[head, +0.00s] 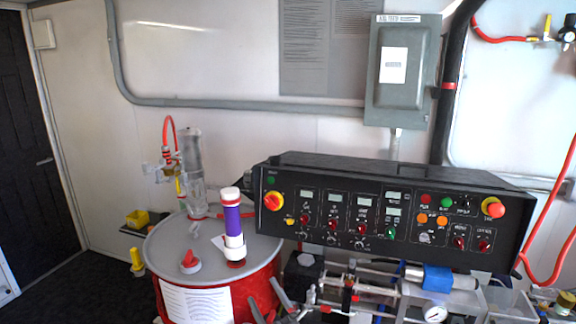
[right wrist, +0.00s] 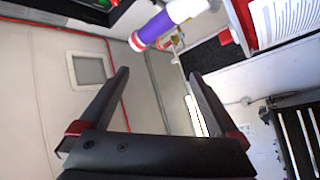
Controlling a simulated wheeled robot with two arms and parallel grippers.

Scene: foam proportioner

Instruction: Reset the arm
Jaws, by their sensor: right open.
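My right gripper (head: 265,298) shows at the bottom of the head view, in front of the red drum (head: 257,288). Its two dark fingers are apart. In the right wrist view the open fingers (right wrist: 158,75) have nothing between them but background. A purple and white cylinder (head: 233,222) stands upright on the drum's grey lid; it also shows beyond the fingers in the right wrist view (right wrist: 155,27). My left gripper is in neither view.
A black control panel (head: 390,215) with knobs and displays stands right of the drum. Below it are clear tubes, a blue fitting (head: 437,279) and a gauge (head: 434,312). Dark floor lies at the left.

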